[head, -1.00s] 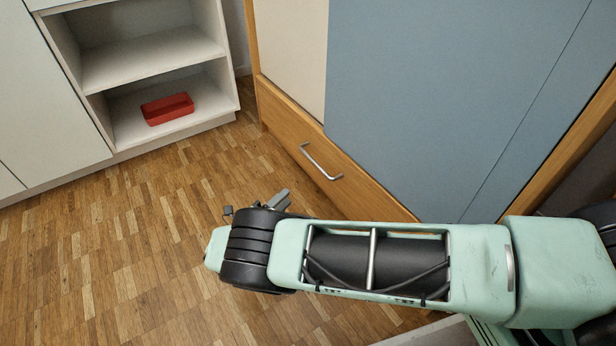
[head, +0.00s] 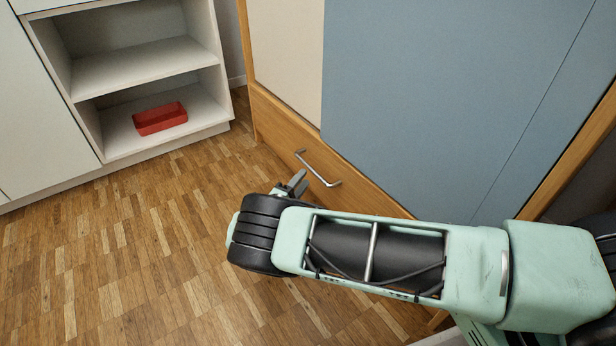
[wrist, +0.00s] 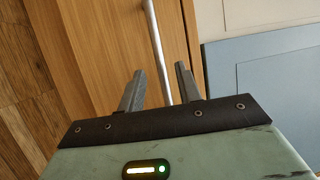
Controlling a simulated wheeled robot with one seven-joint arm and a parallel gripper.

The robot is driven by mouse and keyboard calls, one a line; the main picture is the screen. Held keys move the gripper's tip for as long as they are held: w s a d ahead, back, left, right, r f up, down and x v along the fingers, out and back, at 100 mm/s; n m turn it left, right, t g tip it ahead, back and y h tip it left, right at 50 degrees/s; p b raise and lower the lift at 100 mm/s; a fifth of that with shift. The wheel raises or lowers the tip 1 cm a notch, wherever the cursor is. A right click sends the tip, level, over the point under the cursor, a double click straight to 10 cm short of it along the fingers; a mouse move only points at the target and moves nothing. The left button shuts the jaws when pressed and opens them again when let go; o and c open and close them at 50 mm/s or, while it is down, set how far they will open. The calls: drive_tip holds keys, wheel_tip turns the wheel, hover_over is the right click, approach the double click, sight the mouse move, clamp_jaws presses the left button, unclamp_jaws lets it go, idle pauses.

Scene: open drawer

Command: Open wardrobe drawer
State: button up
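The wardrobe drawer (head: 272,118) is a wooden front at the bottom of the wardrobe, and it looks shut. Its silver bar handle (head: 318,170) runs along the front; in the wrist view the handle (wrist: 156,40) runs down from the top edge toward the space between my fingers. My gripper (head: 297,184) is close to the handle in the head view, partly hidden behind my arm. In the wrist view my gripper (wrist: 160,70) is open, its two grey fingers apart. I cannot tell whether either finger touches the handle.
The wardrobe has a cream panel (head: 284,50) and a blue door (head: 430,90) above the drawer. A white open shelf (head: 145,70) with a red bin (head: 160,118) stands at the left. The parquet floor (head: 110,240) in front is clear.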

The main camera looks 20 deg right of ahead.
drive_tip(key=shift+b+x, duration=0.45)
drive_tip(key=shift+x, duration=1.55)
clamp_jaws()
